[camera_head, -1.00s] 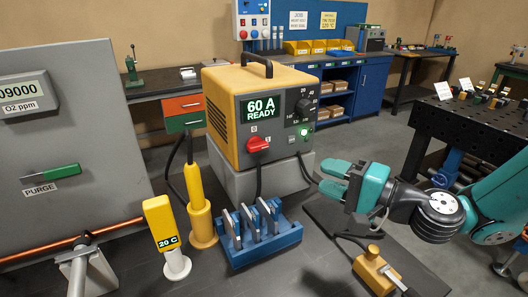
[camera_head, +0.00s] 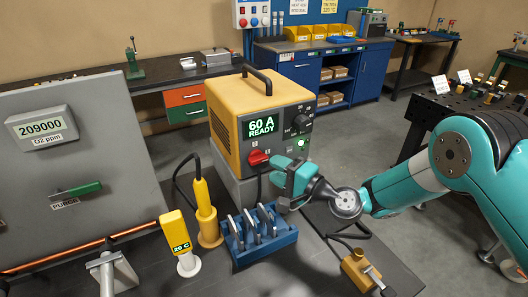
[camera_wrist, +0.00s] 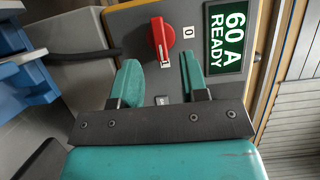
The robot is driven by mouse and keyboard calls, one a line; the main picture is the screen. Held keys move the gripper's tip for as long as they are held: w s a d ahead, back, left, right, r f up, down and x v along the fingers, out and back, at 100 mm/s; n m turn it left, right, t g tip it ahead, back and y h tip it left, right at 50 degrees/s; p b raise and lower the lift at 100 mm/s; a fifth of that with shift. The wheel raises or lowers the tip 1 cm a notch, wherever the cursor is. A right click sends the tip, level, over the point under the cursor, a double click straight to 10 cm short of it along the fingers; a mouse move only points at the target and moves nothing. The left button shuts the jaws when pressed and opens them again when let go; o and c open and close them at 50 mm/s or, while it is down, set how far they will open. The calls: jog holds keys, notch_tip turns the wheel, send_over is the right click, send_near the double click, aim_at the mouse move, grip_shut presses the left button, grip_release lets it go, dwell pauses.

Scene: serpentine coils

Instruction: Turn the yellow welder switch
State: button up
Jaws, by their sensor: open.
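The yellow welder (camera_head: 228,105) stands on a grey block on the bench, its green display reading "60 A READY". Its red switch (camera_head: 257,158) is low on the front panel, below the display. In the wrist view the red switch (camera_wrist: 160,38) lies just beyond my fingertips, its white-lined end toward one small label, with the "0" label at its side. My gripper (camera_head: 276,171) is open and empty in front of the panel, just right of the switch in the head view. In the wrist view my gripper (camera_wrist: 160,62) has its two teal fingers apart, and the switch is not between them.
A blue rack (camera_head: 262,240) with upright grey pieces stands below my gripper. A yellow tool in a holder (camera_head: 207,215) and a yellow thermometer (camera_head: 176,232) stand to the left. A brass clamp (camera_head: 358,268) lies at front right. A grey purge cabinet (camera_head: 70,150) fills the left.

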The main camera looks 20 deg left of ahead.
aim_at(262, 161)
jog(key=shift+p+x, duration=0.65)
jog(key=shift+x, duration=1.8)
grip_shut()
